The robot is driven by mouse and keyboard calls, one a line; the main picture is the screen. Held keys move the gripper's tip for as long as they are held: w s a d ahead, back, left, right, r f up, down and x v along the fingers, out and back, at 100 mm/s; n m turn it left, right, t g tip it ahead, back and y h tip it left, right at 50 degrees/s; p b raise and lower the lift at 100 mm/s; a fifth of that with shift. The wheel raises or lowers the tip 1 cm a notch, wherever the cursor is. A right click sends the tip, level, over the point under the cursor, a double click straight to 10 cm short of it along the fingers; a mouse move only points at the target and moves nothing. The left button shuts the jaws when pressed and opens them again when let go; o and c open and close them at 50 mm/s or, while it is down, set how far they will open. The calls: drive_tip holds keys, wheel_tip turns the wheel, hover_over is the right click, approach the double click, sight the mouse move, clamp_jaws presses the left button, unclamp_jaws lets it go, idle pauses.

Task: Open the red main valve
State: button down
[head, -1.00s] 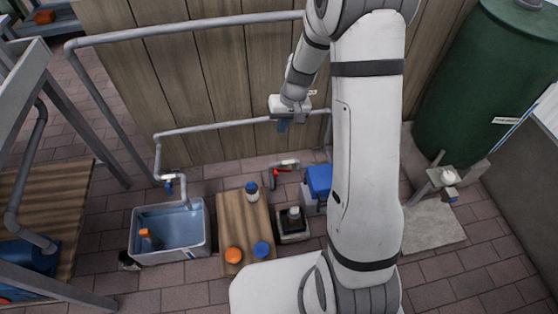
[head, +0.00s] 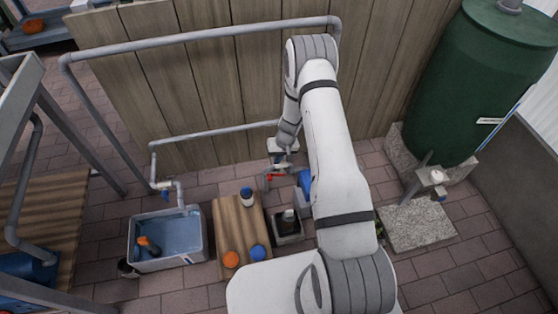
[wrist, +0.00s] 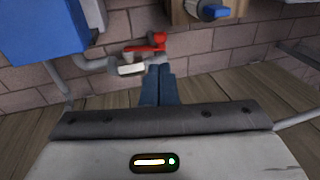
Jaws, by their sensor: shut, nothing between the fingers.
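The red main valve handle (wrist: 145,48) shows in the wrist view on a grey pipe, beside a pale tag (wrist: 130,69). In the head view the red handle (head: 274,177) is low by the wooden wall, left of the blue box. My gripper (wrist: 161,70) has its two blue fingers together and empty. In the wrist view the fingertips appear close below the red handle; whether they touch it I cannot tell. In the head view my gripper (head: 281,160) is just above the valve, and its fingers are partly hard to make out.
A blue box (head: 304,182) stands right of the valve. A water-filled grey tub (head: 148,258) stands left. A green tank (head: 480,85) is at the right. Grey pipes (head: 215,133) run along the wall.

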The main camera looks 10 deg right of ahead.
drive_tip(key=b+x, duration=0.2)
drive_tip(key=x, duration=0.9)
drive_tip(key=shift+f, duration=0.25)
drive_tip(key=shift+a+f+b, duration=0.1)
drive_tip(key=shift+f+b, duration=0.05)
drive_tip(key=shift+b, duration=0.2)
drive_tip(key=a+f+b, duration=0.2)
drive_tip(key=b, duration=0.3)
drive_tip(key=shift+f, duration=0.25)
drive_tip(key=shift+a+r, duration=0.1)
drive_tip(key=w+a+r+p+v, duration=0.1)
drive_tip(key=a+p+v, duration=0.25)
drive_tip(key=v, duration=1.15)
hover_over(270, 178)
drive_tip(key=a, duration=0.4)
drive_tip(key=shift+s+d+f+p, duration=0.2)
drive_tip(key=shift+s+f+p, duration=0.05)
drive_tip(key=shift+s+p, duration=0.2)
